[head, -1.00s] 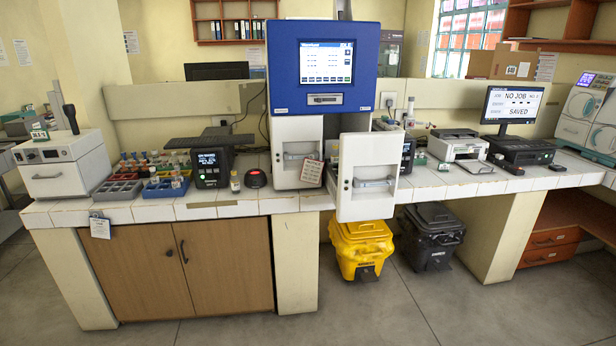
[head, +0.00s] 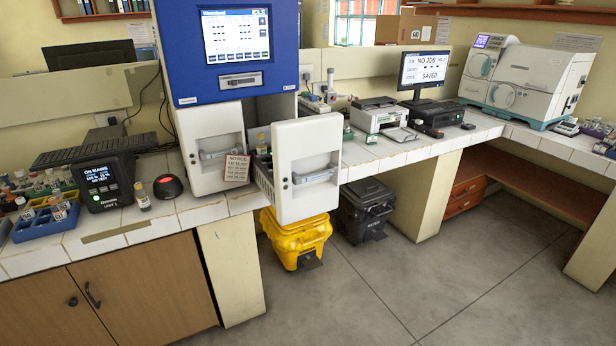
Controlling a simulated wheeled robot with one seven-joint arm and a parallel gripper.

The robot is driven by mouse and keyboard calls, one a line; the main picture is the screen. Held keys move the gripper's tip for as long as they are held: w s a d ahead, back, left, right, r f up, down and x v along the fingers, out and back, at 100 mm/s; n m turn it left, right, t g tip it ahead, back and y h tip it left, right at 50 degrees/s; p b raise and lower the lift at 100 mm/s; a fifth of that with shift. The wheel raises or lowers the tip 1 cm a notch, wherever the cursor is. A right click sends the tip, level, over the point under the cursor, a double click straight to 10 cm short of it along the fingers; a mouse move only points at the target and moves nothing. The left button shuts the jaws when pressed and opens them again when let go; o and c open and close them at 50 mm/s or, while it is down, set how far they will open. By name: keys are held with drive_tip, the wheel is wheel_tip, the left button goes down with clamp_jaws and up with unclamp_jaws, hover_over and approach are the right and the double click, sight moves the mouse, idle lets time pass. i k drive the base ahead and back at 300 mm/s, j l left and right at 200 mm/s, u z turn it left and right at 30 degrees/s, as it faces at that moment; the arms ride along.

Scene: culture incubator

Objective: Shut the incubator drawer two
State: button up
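The incubator (head: 232,55) is a blue and white cabinet with a screen, standing on the tiled bench in the head view. Its left drawer (head: 213,150) is shut and has a notice (head: 237,168) hanging by its handle. Its right drawer (head: 307,172) is pulled out toward me, past the bench's front edge. The right drawer has a white front with a grey handle (head: 316,174), and a rack with bottles shows behind the front. I cannot read a number on either drawer. My gripper is not in view.
A yellow bin (head: 297,240) and a black bin (head: 367,208) stand on the floor under and right of the open drawer. A small vial (head: 142,197) and a dark device (head: 103,180) sit on the bench at left. The floor in front is clear.

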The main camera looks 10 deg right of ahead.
sight(299, 178)
drive_tip(key=i+l+u, duration=0.6)
drive_tip(key=l, duration=0.3)
drive_tip(key=i+l+u, duration=0.45)
drive_tip(key=l, duration=0.25)
drive_tip(key=k, duration=0.1)
